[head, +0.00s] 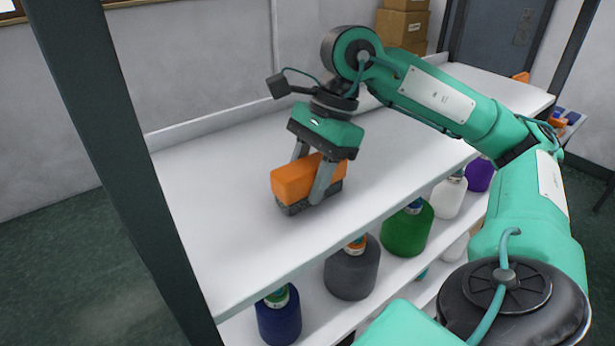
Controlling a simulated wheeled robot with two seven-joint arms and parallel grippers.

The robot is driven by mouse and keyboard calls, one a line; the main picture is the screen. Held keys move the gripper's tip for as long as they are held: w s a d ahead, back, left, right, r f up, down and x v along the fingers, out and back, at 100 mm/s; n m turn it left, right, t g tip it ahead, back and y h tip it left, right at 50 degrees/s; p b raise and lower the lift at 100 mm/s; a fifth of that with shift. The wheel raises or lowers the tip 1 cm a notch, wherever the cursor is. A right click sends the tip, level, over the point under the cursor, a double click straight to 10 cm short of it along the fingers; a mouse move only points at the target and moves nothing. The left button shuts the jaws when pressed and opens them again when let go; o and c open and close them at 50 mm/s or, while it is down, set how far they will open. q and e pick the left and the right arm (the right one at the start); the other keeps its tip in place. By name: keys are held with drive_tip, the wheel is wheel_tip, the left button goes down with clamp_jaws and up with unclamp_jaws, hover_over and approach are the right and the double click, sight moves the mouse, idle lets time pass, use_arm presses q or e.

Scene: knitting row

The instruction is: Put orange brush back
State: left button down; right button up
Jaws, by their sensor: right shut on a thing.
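The orange brush (293,182) is a block with an orange body and a dark grey bristle side facing down. It is at the white top shelf (215,220), near its front edge. My right gripper (312,180) points down with one finger on each side of the brush and is shut on it. The bristles look to be on or just above the shelf surface; I cannot tell which. My left gripper is not in view.
A dark upright post (125,170) stands at the left. Cardboard boxes (403,24) are behind. The top shelf around the brush is clear.

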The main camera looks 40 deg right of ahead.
sight(313, 162)
drive_tip(key=o, duration=0.9)
drive_tip(key=shift+f, duration=0.1)
drive_tip(key=shift+o, duration=0.2)
drive_tip(key=shift+r, duration=0.3)
drive_tip(key=b+v, duration=0.1)
drive_tip(key=v, duration=0.4)
drive_tip(key=d+b, duration=0.1)
drive_tip(key=d, duration=0.2)
drive_tip(key=d+b, duration=0.2)
drive_tip(key=d, duration=0.2)
drive_tip(key=s+d+b, duration=0.1)
drive_tip(key=d, duration=0.2)
drive_tip(key=shift+s+d+f+b, duration=0.1)
drive_tip(key=shift+d+f+b, duration=0.2)
drive_tip(key=shift+d, duration=0.1)
drive_tip(key=shift+s+d+r, duration=0.1)
drive_tip(key=shift+d+r, duration=0.05)
drive_tip(key=shift+d, duration=0.45)
